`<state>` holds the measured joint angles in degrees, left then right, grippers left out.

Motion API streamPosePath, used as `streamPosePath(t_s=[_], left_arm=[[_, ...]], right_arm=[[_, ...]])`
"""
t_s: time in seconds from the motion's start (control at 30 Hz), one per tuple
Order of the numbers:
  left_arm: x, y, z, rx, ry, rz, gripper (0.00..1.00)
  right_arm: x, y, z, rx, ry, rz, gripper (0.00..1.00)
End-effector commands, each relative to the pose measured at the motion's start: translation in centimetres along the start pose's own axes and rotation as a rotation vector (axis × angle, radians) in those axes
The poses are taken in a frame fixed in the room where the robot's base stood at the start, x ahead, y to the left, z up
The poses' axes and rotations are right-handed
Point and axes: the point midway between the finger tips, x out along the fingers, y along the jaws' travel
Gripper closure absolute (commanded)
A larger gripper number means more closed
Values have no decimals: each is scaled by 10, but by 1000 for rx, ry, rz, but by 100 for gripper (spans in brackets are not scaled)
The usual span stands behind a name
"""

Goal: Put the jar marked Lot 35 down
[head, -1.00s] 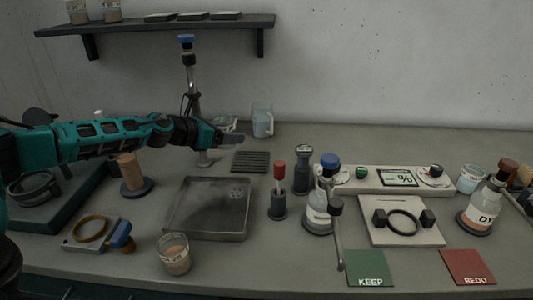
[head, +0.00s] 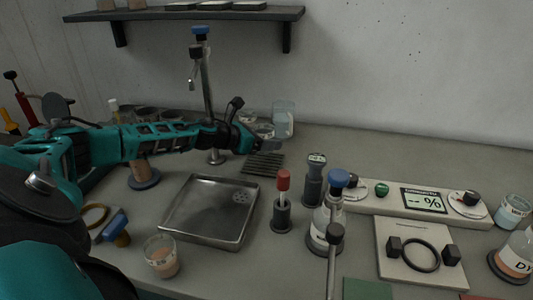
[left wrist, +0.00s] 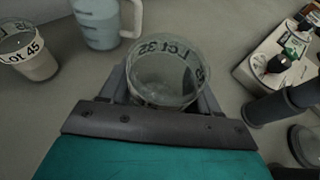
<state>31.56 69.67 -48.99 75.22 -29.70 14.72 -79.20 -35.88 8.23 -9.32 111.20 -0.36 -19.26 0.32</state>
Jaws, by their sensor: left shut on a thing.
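My left gripper (head: 270,143) reaches over the back of the bench and is shut on a clear glass jar (left wrist: 168,78). In the left wrist view the jar's label reads Lot 35, and the fingers (left wrist: 165,92) hold it from both sides. I see into its open top; in the head view the jar (head: 264,131) is small and partly hidden by the gripper. I cannot tell whether its base touches the bench. A jar marked Lot 45 (left wrist: 30,60) stands to the left in the wrist view. My right gripper is not in view.
A clear jug (head: 283,118) stands just behind the gripper. A dark slotted mat (head: 262,164) and a metal tray (head: 208,212) lie in front. A tap (head: 207,90) rises to the left. A humidity meter (head: 424,201) sits right.

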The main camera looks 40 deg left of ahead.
Motion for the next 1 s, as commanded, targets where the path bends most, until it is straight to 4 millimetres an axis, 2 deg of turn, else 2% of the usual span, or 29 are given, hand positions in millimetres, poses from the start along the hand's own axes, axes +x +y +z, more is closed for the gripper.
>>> streamPosePath(t_s=[0.3, 0.73, 0.77, 1.0], left_arm=[[15, 0, -36, -2, -1, 0, 71], [18, 0, -42, 1, -2, 1, 71], [17, 0, -41, 2, -2, 1, 37], [17, 0, -41, 1, -1, 0, 14]], right_arm=[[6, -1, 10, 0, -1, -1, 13], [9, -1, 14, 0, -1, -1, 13], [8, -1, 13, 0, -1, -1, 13], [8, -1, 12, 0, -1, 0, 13]])
